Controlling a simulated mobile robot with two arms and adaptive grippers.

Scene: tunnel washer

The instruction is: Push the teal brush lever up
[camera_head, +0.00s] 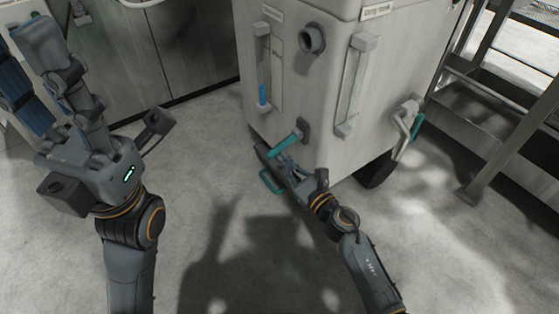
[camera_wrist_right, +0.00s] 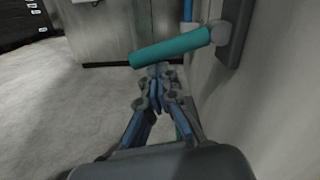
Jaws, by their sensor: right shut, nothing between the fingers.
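The teal brush lever (camera_head: 284,143) sticks out from a dark mount (camera_head: 304,130) low on the front of the pale cabinet. In the right wrist view the lever (camera_wrist_right: 170,47) slants slightly down to the left from its grey pivot. My right gripper (camera_head: 282,163) is shut and empty just below the lever. In the right wrist view its fingertips (camera_wrist_right: 156,72) lie just under the bar; whether they touch it I cannot tell. My left gripper (camera_head: 60,75) is raised at the left, away from the cabinet; its finger opening is unclear.
A lower teal handle (camera_head: 270,182) sits near the floor beside my right gripper. Another teal-handled lever (camera_head: 416,125) is on the cabinet's right. A pipe stub (camera_head: 312,39) and sight tubes (camera_head: 262,70) are above. Metal framing (camera_head: 500,140) stands right. Open floor lies in front.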

